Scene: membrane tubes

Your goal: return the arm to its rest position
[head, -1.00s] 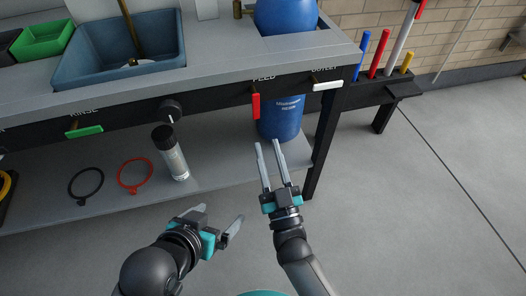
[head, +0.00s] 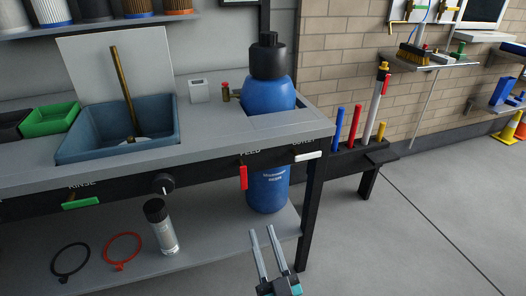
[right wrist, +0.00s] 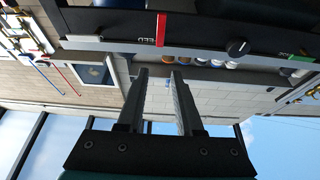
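My right gripper (head: 270,258) shows at the bottom of the head view, in front of the bench's lower shelf. Its two fingers are apart with nothing between them. In the right wrist view the same gripper (right wrist: 158,75) is open and empty, and the bench front with a red handle (right wrist: 161,30) lies beyond its fingertips. My left gripper is outside the head view now.
The bench (head: 215,150) holds a blue sink (head: 85,155), a green tray (head: 50,120) and a blue tank (head: 268,95). A bottle (head: 161,228) and rings (head: 122,248) are on the lower shelf. Colored tubes (head: 338,128) stand in a rack at right.

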